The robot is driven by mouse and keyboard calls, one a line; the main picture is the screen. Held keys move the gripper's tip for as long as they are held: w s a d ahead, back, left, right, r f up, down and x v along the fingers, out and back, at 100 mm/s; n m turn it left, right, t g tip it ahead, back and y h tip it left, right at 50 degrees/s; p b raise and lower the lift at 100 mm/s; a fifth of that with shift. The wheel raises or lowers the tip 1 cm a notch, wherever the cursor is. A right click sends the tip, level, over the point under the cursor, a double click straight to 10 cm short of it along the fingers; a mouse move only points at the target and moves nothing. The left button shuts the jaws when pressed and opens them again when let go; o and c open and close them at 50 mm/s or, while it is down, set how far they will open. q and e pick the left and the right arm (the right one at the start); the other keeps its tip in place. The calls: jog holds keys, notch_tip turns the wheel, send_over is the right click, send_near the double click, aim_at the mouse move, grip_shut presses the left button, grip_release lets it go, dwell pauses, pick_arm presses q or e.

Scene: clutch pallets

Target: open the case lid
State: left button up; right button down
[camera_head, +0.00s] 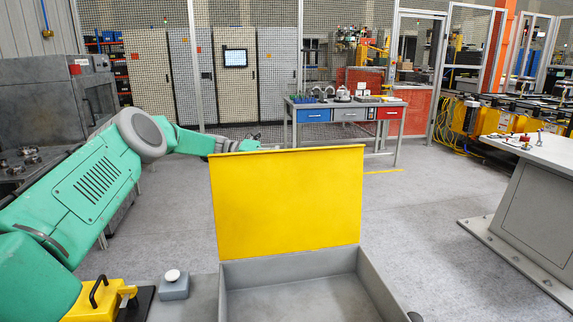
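The yellow case lid (288,205) stands upright at the back edge of the grey case (378,287). The case is open and its inside shows a bare grey floor. My green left arm reaches in from the left, and its far end passes behind the lid's top left edge. Only a small part of what looks like my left gripper (268,147) shows above the lid's top edge; its fingers are too hidden to read. My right gripper is not in view.
A small grey box with a white knob (173,282) and a yellow piece with a black handle (102,297) sit left of the case. A workbench with drawers (346,114) stands behind. A grey table (535,160) is at the right. Floor between is clear.

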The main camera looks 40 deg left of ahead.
aim_at(260, 158)
pick_arm(q)
jog(key=v, duration=0.7)
jog(key=shift+w+a+f, duration=0.15)
jog(key=shift+f, duration=0.05)
